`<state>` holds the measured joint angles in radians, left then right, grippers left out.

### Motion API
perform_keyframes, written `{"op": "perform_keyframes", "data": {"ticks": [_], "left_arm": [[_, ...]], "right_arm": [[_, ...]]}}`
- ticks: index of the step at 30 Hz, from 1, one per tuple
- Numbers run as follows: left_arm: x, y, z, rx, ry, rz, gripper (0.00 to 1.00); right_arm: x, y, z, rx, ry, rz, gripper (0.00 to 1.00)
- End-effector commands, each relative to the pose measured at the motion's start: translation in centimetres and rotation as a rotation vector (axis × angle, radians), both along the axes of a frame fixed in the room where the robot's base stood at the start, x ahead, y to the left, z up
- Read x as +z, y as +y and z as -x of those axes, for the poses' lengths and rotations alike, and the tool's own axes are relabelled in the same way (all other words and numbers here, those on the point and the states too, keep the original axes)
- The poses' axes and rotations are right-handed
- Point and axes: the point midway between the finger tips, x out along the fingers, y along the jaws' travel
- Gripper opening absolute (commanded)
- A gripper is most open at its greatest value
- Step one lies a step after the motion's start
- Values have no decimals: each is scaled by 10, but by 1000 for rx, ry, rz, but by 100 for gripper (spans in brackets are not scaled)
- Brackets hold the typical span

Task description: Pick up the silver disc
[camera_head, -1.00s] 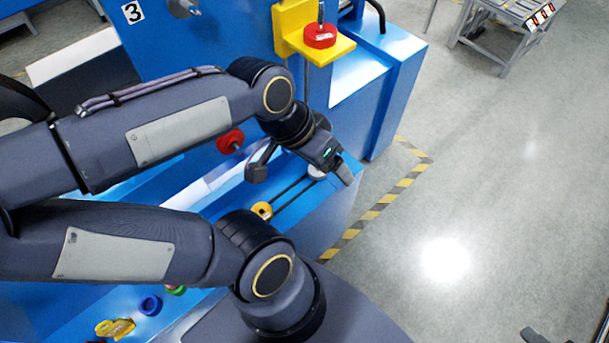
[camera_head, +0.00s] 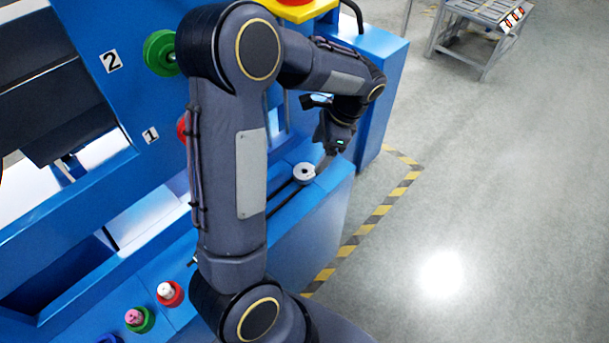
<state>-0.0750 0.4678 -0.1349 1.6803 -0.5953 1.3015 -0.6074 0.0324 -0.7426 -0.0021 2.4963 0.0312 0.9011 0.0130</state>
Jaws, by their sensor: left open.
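The silver disc (camera_head: 304,173), a small grey ring with a dark centre, lies on the blue ledge towards its right end. My left gripper (camera_head: 317,134) is open, its arm arching over from the left. One fingertip is close to the disc's upper right side and the other is higher up. The disc is not between the fingers, and I cannot tell whether the near finger touches it. My right gripper is not in view.
Red (camera_head: 170,293) and green (camera_head: 139,320) round pieces sit on the ledge at lower left. A green disc (camera_head: 160,53) is mounted by number 2. A yellow bracket (camera_head: 318,11) is above. Open floor (camera_head: 470,200) lies right.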

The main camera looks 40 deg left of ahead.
Motion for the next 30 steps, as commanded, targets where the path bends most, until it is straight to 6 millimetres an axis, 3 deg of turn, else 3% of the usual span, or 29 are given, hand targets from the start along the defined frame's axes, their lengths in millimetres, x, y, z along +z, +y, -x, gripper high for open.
{"op": "perform_keyframes", "data": {"ticks": [18, 28, 30], "left_arm": [[-69, 25, 14, -19, 21, -14, 78], [-76, 27, 16, -18, 17, -13, 78], [-76, 27, 16, -18, 17, -13, 70]], "right_arm": [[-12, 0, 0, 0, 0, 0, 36], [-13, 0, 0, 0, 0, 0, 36], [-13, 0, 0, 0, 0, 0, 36]]}}
